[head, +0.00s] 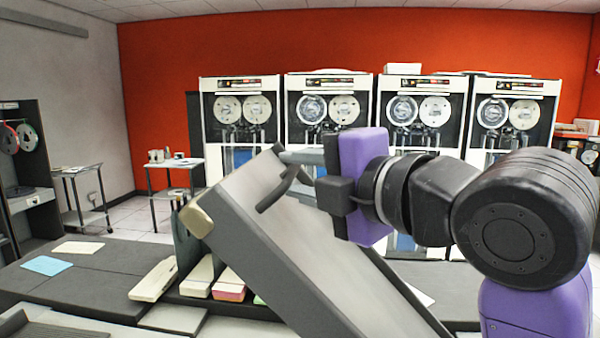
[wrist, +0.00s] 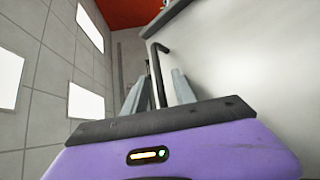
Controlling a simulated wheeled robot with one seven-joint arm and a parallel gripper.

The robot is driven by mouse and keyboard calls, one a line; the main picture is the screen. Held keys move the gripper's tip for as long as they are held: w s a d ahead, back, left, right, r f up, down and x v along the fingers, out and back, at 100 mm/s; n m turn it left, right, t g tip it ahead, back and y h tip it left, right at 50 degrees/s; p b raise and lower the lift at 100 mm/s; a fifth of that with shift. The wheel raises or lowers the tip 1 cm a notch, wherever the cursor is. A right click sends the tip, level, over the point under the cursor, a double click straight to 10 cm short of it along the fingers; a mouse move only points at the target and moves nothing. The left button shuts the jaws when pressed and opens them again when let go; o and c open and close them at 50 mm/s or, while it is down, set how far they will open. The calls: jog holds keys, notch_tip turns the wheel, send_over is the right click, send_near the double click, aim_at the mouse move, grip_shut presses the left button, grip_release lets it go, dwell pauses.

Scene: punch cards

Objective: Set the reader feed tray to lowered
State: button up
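The large grey panel that looks like the reader feed tray (head: 310,235) stands steeply tilted in the head view, its raised end at the upper left. A dark bar handle (head: 277,190) sticks out near its raised end. My gripper (head: 289,165) is at this handle, reaching in from the right. In the wrist view, the two grey fingers of my gripper (wrist: 157,88) are apart, with the dark handle (wrist: 156,72) between them. Gaps show on both sides of the handle. The tray's pale face (wrist: 245,60) fills the right of the wrist view. The tray's lower end is out of view.
Card stacks (head: 228,285) and a pale box (head: 154,280) lie on the dark desk top (head: 95,285) left of the tray. Blue (head: 46,265) and cream (head: 78,247) sheets lie farther left. Tape cabinets (head: 240,88) line the back wall. A small table (head: 176,162) stands back left.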

grip_shut()
jog(key=shift+f, duration=0.1)
dwell(1.2)
